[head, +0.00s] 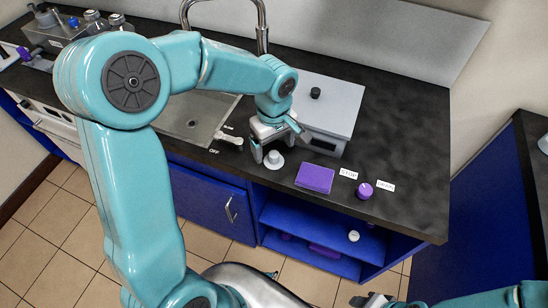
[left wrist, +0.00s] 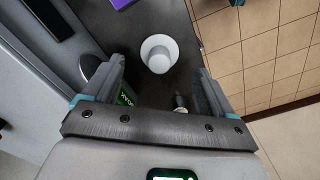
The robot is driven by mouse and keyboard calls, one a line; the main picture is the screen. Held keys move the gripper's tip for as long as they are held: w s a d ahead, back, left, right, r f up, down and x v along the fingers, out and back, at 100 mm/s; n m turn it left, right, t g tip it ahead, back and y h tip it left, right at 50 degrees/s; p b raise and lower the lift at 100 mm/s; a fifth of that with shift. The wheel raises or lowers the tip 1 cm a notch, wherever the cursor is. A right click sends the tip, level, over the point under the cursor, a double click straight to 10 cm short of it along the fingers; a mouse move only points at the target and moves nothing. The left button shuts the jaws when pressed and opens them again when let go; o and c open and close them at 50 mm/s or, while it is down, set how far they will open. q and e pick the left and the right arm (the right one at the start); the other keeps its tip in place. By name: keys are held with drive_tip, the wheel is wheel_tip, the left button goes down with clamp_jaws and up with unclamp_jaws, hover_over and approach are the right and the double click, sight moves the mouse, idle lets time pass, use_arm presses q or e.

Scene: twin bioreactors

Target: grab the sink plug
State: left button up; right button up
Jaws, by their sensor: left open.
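The sink plug (head: 273,159), a pale disc with a round knob, stands upright on the black counter near its front edge, right of the sink. It also shows in the left wrist view (left wrist: 158,54), just beyond the fingers. My left gripper (head: 279,145) is open above and close to the plug, with nothing between its fingers. The fingers (left wrist: 160,78) lie to either side of the plug's line in the left wrist view, and the plug looks untouched. My right gripper (head: 374,300) shows partly at the bottom of the head view; its jaws are unclear.
A grey box (head: 326,105) with a black knob stands right behind my left gripper. A purple block (head: 315,178) and a purple knob (head: 365,190) are to the right. The sink (head: 195,118) and a tap (head: 262,25) are to the left. Blue shelves (head: 325,235) lie below.

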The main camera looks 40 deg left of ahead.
sight(274, 153)
use_arm(q)
wheel_tip(274, 153, down, 4)
drive_tip(key=shift+w+a+f, duration=0.1)
drive_tip(key=shift+f, duration=0.05)
drive_tip(key=c, duration=1.1)
drive_tip(key=shift+c, duration=0.2)
